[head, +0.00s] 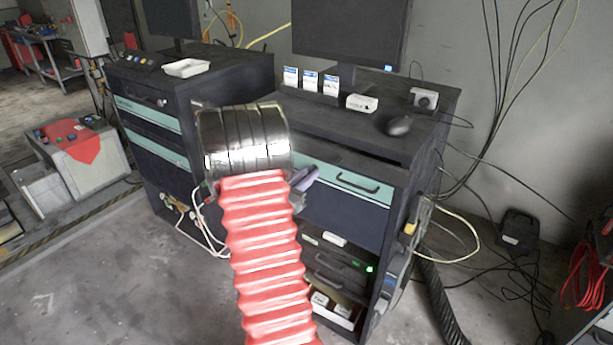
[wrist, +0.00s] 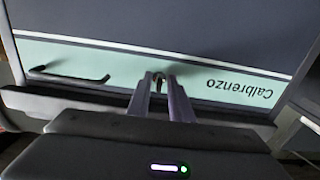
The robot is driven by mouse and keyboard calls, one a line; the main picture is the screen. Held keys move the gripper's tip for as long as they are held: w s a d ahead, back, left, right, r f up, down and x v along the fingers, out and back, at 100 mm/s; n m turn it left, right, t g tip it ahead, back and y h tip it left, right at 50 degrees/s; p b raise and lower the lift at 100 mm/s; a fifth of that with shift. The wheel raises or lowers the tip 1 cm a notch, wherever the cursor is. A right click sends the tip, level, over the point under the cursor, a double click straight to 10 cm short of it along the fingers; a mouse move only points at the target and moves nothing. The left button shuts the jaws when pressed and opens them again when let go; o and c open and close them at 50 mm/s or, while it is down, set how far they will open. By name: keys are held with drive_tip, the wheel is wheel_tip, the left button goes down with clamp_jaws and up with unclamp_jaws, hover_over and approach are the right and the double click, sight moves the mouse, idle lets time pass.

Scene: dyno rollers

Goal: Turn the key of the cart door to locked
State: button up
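The cart door is a dark blue panel with a teal strip (wrist: 225,82). In the wrist view it appears upside down, with the name Calbrenzo and a dark bar handle (wrist: 70,77). In the head view the same front shows on the right cart (head: 340,212). My gripper (wrist: 160,77) points at the teal strip, with a gap between its fingertips. A small dark key (wrist: 159,84) shows in that gap, one finger on each side. I cannot make out contact or which way the key is turned. In the head view my own wrist hides the key and most of the gripper.
The cart top carries a monitor (head: 348,32), a mouse (head: 400,126) and small cards. An open shelf (head: 335,262) with devices lies below the door. Another dark cart (head: 150,105) stands to the left. Cables and a black hose (head: 440,305) lie at the right.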

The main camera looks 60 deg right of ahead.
drive_tip(key=shift+o, duration=0.6)
drive_tip(key=shift+r, duration=0.1)
drive_tip(key=w+a, duration=0.2)
drive_tip(key=a, duration=1.1)
drive_tip(key=shift+a, duration=0.35)
